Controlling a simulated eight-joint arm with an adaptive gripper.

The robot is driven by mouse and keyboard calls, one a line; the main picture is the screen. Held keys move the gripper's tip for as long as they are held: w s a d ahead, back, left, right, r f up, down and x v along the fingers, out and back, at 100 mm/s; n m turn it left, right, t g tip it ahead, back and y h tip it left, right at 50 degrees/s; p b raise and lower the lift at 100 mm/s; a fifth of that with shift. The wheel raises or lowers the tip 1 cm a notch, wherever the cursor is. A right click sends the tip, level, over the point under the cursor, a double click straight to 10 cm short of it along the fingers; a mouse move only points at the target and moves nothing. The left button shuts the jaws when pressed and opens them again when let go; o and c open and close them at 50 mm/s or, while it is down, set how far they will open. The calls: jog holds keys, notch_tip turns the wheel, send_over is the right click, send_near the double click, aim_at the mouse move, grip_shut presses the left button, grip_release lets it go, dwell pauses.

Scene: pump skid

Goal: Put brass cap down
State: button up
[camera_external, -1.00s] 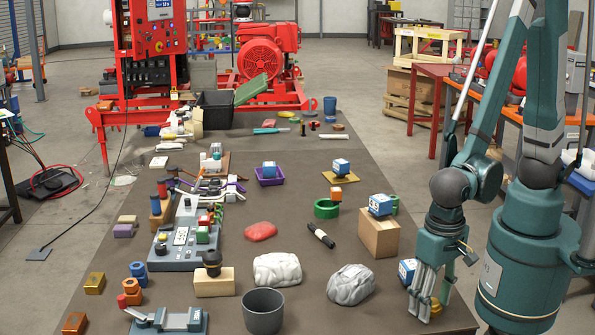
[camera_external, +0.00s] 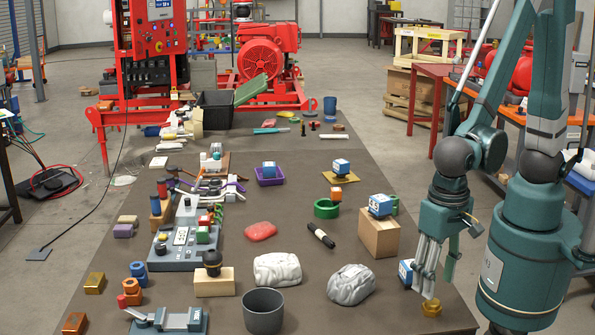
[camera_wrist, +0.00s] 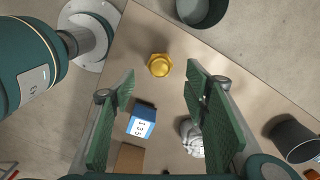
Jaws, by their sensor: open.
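The brass cap (camera_external: 431,307) rests on the dark table near its front right corner. In the wrist view the brass cap (camera_wrist: 159,65) lies on the table beyond the fingertips, between the lines of the two fingers. My gripper (camera_external: 433,278) is open and empty just above the cap, with a gap between them. In the wrist view my gripper (camera_wrist: 160,82) shows two green finger pads spread wide with nothing between them.
A blue and white box (camera_external: 405,272) stands close left of my fingers. A cardboard box (camera_external: 379,235) with another blue and white box (camera_external: 380,205) on top is behind. A crumpled grey lump (camera_external: 350,285) and a dark grey cup (camera_external: 263,311) lie to the left.

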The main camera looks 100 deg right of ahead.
aim_at(432, 301)
jog(key=shift+r+p, duration=0.5)
jog(key=shift+r, duration=2.2)
jog(key=d+r+n+t, duration=0.2)
jog(key=d+r+n, duration=0.2)
jog(key=d, duration=0.5)
jog(key=s+d+r+n+t, duration=0.1)
jog(key=d+r+n+t, duration=0.2)
jog(key=d+r, duration=0.4)
jog(key=d+r+n+t, duration=0.2)
jog(key=d+r+n, duration=0.3)
jog(key=d, duration=0.6)
jog(key=shift+s+d+r+n, duration=0.2)
jog(key=shift+d+r+n, duration=0.1)
jog(key=shift+r, duration=0.15)
